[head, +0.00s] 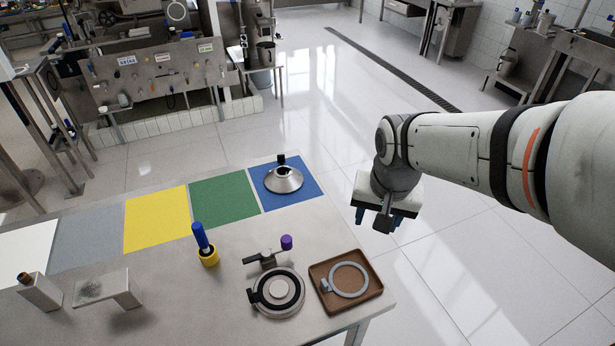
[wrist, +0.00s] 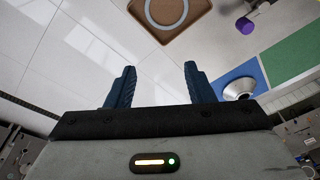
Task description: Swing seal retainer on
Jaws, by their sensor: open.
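The seal retainer appears to be the small grey swing arm (head: 264,259) with a purple knob (head: 287,242), standing just behind the round seat. The knob also shows at the upper right of the wrist view (wrist: 244,25). The round seat (head: 277,291) has a black ring around a pale centre and lies near the table's front right. The arm sits at its back edge, not across its middle. My gripper (head: 380,218) is open and empty, off the table's right side, apart from the knob. Its two blue fingers stand spread in the wrist view (wrist: 159,72).
A brown tray (head: 326,305) holding a grey ring (head: 348,280) lies right of the seat. A blue-handled tool stands in a yellow holder (head: 208,256) to the left. A metal cone (head: 284,179) sits on the blue mat (head: 307,190). A grey bracket (head: 104,287) stands further left.

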